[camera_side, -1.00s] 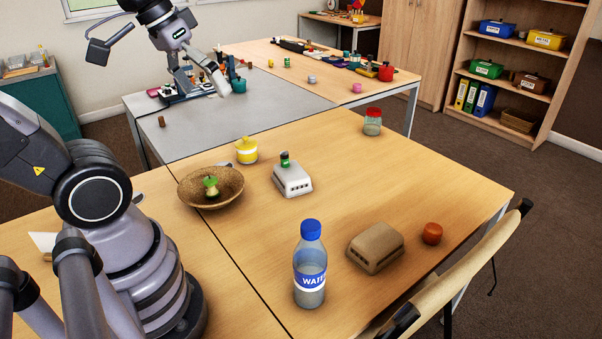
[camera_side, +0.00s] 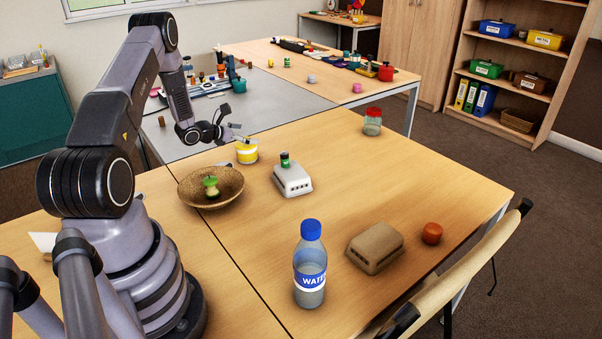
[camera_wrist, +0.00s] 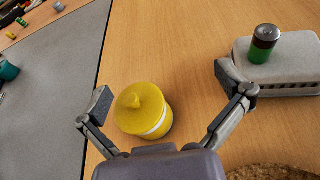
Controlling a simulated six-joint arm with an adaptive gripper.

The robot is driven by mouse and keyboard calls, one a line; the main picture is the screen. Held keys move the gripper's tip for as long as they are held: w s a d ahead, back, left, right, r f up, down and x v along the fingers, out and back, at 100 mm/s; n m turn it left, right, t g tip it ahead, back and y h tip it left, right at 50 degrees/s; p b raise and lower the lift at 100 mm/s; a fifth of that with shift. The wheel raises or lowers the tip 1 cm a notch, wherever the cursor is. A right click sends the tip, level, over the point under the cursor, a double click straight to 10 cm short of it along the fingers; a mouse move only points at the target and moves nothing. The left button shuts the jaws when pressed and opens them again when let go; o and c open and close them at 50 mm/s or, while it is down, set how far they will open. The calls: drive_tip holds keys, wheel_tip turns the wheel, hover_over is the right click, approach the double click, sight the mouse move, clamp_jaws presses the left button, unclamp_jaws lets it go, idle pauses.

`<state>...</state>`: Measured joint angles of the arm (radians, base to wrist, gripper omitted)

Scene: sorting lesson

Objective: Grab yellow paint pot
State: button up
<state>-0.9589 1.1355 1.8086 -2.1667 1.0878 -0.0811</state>
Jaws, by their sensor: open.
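The yellow paint pot (camera_side: 247,154) stands upright on the wooden table, behind the wicker bowl in the side view. It has a yellow lid with a knob and a white band, seen from above in the wrist view (camera_wrist: 143,111). My gripper (camera_side: 236,132) is open and close above the pot, hiding part of its lid in the side view. In the wrist view my gripper's two fingers (camera_wrist: 170,90) are spread, one on each side of the pot, with nothing held. The left finger is nearer the pot than the right one.
A white box (camera_side: 293,180) with a green battery (camera_side: 285,159) on it stands right of the pot, and my right finger overlaps it in the wrist view. The wicker bowl (camera_side: 225,190) holds an apple core (camera_side: 210,186). A water bottle (camera_side: 310,270) stands nearer the front.

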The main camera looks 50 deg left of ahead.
sight(237, 148)
drive_tip(key=s+a+f+n, duration=0.1)
drive_tip(key=f, duration=0.1)
drive_tip(key=s+a+f+n+y, duration=0.1)
drive_tip(key=a+f, duration=0.1)
drive_tip(key=s+a+f+n+y, duration=0.1)
drive_tip(key=f, duration=0.1)
drive_tip(key=shift+a+g, duration=0.15)
drive_tip(key=shift+g, duration=0.15)
drive_tip(key=x, duration=0.6)
drive_tip(key=shift+w+a+f, duration=0.2)
drive_tip(key=shift+w, duration=0.15)
drive_tip(key=c, duration=1.2)
